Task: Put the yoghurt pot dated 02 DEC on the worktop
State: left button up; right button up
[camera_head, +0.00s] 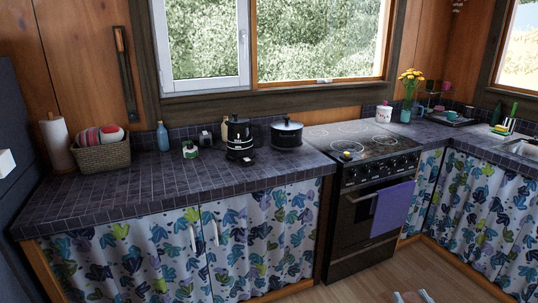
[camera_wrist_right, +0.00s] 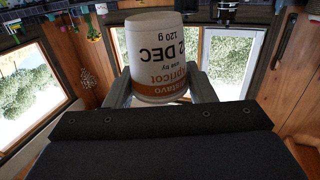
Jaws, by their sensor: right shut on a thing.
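The yoghurt pot (camera_wrist_right: 155,55) is white with an orange-brown band and is held in my right gripper (camera_wrist_right: 161,88). Its label reads "2 DEC", "use by", "120 g" and "Apricot", upside down in the right wrist view; the first digit of the date is out of sight. A finger presses on each side of the pot. In the head view my right gripper (camera_head: 410,297) only just shows at the bottom edge, over the floor and in front of the cooker. The tiled worktop (camera_head: 100,185) runs left of the cooker. My left gripper is not in view.
A basket (camera_head: 103,155), a blue bottle (camera_head: 163,137), a small green-and-white item (camera_head: 190,150), a black kettle (camera_head: 239,137) and a dark pot (camera_head: 287,133) stand along the worktop's back. Its front left is clear. The cooker (camera_head: 365,180) stands right of it.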

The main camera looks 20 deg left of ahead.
aim_at(119, 194)
jog(key=i+j+u, duration=0.15)
jog(key=u, duration=0.35)
jog(key=i+u, duration=0.3)
jog(key=u, duration=0.2)
jog(key=i+u, duration=0.2)
jog(key=u, duration=0.3)
jog(key=i+l+u, duration=0.1)
jog(key=u, duration=0.4)
jog(key=i+l+u, duration=0.25)
jog(key=u, duration=0.25)
jog(key=i, duration=0.05)
